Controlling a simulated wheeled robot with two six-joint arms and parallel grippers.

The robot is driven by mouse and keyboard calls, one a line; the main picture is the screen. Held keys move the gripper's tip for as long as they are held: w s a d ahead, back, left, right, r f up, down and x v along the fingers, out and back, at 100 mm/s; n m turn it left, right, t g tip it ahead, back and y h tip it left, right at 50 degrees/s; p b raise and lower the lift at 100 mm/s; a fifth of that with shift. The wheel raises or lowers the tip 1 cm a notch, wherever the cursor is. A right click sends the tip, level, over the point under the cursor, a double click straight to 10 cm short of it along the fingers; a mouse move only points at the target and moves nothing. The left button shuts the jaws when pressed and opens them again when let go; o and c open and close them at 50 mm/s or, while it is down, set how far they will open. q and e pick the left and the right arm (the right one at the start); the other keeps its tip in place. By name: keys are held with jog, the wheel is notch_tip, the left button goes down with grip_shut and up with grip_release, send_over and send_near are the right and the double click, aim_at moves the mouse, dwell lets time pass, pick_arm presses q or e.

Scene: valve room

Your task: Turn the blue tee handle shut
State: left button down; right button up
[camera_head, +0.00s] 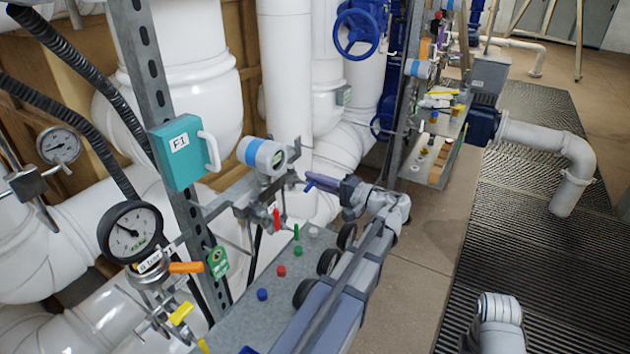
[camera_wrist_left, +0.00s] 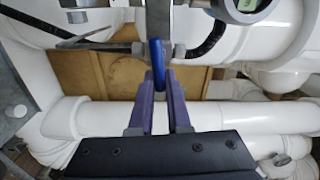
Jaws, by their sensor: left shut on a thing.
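The blue tee handle (camera_head: 310,184) sits on the thin pipework beside the blue-and-white transmitter, in the middle of the head view. In the left wrist view the blue handle (camera_wrist_left: 157,62) stands upright in the picture, across the thin metal pipe (camera_wrist_left: 110,47). My left gripper (camera_head: 324,183) has purple fingers and is shut on the handle. The fingers also show in the left wrist view (camera_wrist_left: 161,74), one on each side of the handle, hiding part of it. My right gripper is out of view.
A grey ledge (camera_head: 238,330) with red, green, blue and white knobs lies below my left arm. A teal box (camera_head: 180,152), a strut (camera_head: 148,75) and a gauge (camera_head: 130,231) stand to the left. A shelf of parts (camera_head: 430,160) is behind.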

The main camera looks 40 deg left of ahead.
pick_arm(q)
jog(key=shift+f+m, duration=0.15)
jog(key=shift+m, duration=0.55)
jog(key=c, duration=0.9)
grip_release()
jog(key=d, duration=0.5)
jog(key=w+d, duration=0.1)
jog(key=d, duration=0.1)
jog(key=shift+d, duration=0.4)
